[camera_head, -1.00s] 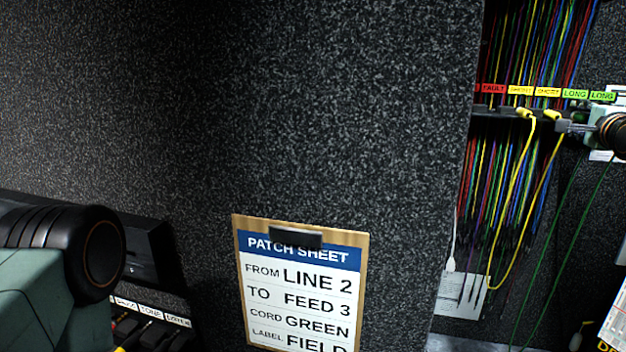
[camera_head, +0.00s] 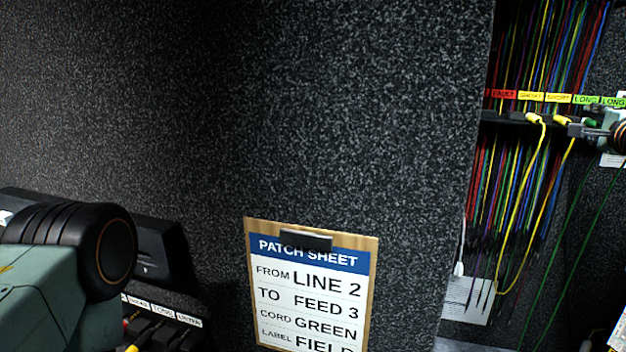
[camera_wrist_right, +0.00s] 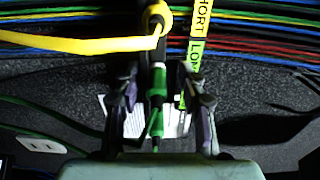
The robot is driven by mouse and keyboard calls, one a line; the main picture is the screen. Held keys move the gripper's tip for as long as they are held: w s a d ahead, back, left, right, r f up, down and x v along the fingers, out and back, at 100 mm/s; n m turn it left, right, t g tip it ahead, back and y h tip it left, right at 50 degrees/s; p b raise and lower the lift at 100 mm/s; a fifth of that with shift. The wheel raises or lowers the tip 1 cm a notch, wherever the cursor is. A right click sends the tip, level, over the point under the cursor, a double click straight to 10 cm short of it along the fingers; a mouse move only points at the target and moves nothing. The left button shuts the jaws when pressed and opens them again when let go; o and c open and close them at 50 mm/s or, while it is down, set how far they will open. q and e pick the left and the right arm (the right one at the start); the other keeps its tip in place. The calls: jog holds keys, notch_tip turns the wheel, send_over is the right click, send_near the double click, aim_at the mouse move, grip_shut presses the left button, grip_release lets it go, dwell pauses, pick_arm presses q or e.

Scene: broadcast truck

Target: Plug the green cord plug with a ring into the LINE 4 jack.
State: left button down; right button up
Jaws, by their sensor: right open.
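My right gripper (camera_head: 582,129) is at the right edge of the head view, at the cord rack under the green LONG labels. In the right wrist view my right gripper (camera_wrist_right: 159,88) is open, with one finger on each side of a green cord plug (camera_wrist_right: 156,85). A gap shows beside the plug. I cannot make out a ring on it. Green cords (camera_head: 570,215) hang below the rack. My left arm comes in at the left, but its gripper is out of view. No LINE 4 jack is in view.
A yellow plug (camera_head: 533,118) and its cord sit at the rack beside my right gripper. A patch sheet (camera_head: 310,290) reading LINE 2 to FEED 3, cord GREEN, is on the dark speckled wall. A labelled panel (camera_head: 165,312) is at the lower left.

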jog(key=shift+f, duration=0.1)
jog(key=shift+w+f, duration=0.2)
jog(key=shift+w, duration=0.05)
jog(key=shift+s+r, duration=0.1)
jog(key=shift+s, duration=0.1)
jog(key=c, duration=0.3)
jog(key=shift+r, duration=0.15)
grip_shut()
jog(key=shift+r, duration=0.1)
